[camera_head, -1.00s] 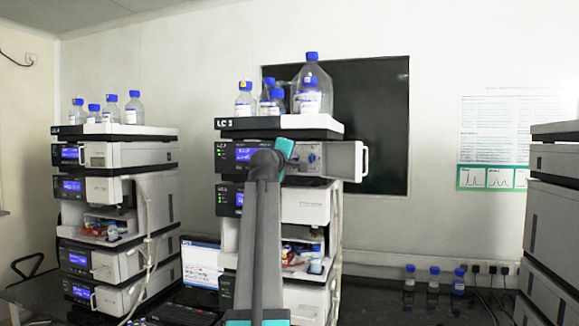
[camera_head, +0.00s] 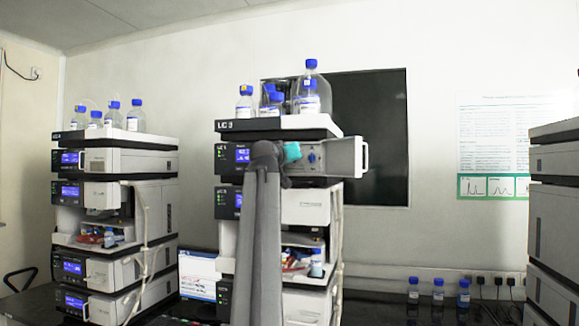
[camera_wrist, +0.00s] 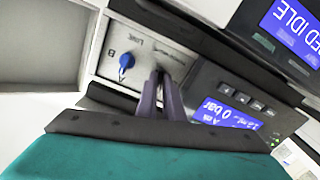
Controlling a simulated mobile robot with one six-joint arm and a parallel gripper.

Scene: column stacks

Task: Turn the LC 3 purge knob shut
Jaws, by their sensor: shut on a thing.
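The LC 3 stack (camera_head: 272,124) stands mid-picture in the head view. Its upper pump module (camera_head: 345,157) has an open front panel with a blue knob (camera_head: 311,157). In the wrist view the blue knob (camera_wrist: 127,61) sits by the marks A, B and LINE, clear of the fingers. My gripper (camera_wrist: 160,78) is shut on a small knob on the same panel, right of the blue one. The fingers hide most of that held knob, so its angle cannot be told. In the head view my gripper (camera_head: 298,153) reaches the panel from the left.
Bottles with blue caps (camera_head: 307,95) stand on top of LC 3. Another stack (camera_head: 115,160) stands at the left, and part of one (camera_head: 555,200) at the right. The pump display (camera_wrist: 228,112) lies close right of the fingers. Small bottles (camera_head: 438,290) stand on the bench.

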